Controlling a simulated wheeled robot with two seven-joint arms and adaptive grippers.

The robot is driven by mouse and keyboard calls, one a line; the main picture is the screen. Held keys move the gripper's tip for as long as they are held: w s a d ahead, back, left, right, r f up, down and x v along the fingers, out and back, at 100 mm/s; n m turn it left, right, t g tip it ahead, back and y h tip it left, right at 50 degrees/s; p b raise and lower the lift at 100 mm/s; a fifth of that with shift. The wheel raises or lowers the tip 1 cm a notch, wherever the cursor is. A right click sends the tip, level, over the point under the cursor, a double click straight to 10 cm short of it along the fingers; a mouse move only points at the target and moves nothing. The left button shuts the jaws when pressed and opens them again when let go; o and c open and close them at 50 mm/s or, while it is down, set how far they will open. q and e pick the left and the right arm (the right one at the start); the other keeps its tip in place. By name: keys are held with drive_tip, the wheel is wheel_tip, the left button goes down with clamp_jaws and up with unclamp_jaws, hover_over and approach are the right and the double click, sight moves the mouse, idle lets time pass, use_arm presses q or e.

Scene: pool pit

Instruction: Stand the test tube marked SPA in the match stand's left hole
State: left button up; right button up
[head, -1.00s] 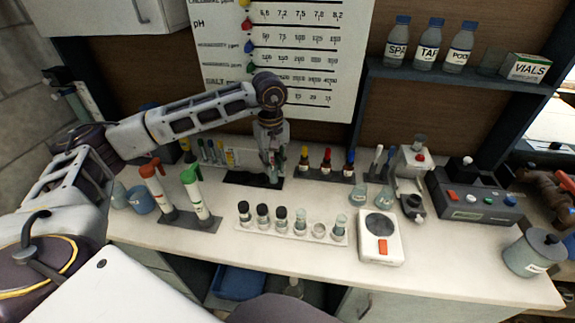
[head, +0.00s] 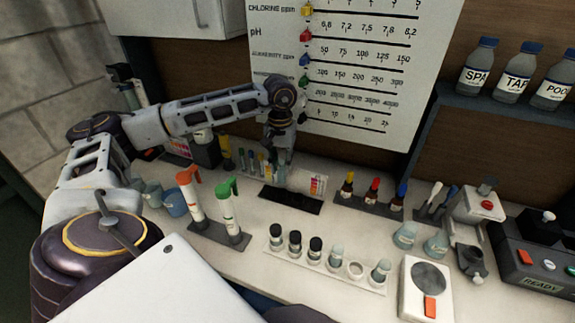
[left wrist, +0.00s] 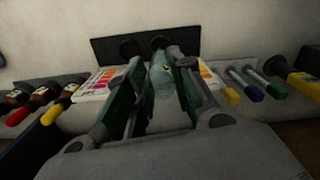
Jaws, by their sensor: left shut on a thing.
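My left gripper (head: 278,158) is shut on a clear glass test tube, which shows between the fingers in the left wrist view (left wrist: 161,76). No SPA mark is readable on it. The match stand, a dark base (head: 290,199) with a white colour card (head: 317,185) behind it, is just below and in front of the gripper. In the left wrist view the dark base (left wrist: 105,50) lies beyond the fingertips, and colour patches show on both sides of the fingers. The tube's lower end and the stand's holes are not clear. My right gripper is out of view.
Several capped tubes (head: 247,163) stand left of the gripper. Dropper bottles (head: 372,191) stand to the right. Orange- and green-topped tubes (head: 228,210) and a white rack of vials (head: 318,262) are nearer. A scale (head: 427,289) stands at front right.

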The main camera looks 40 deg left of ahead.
sight(281, 182)
use_arm(q)
drive_tip(key=shift+r, duration=0.1)
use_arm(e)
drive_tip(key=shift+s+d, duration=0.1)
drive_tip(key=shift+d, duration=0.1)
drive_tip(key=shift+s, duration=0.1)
use_arm(q)
drive_tip(key=shift+f+b, duration=0.55)
drive_tip(key=shift+f, duration=0.45)
drive_tip(key=shift+f+b, duration=0.4)
drive_tip(key=shift+f, duration=0.8)
drive_tip(key=shift+f+b, duration=0.15)
drive_tip(key=shift+b, duration=0.2)
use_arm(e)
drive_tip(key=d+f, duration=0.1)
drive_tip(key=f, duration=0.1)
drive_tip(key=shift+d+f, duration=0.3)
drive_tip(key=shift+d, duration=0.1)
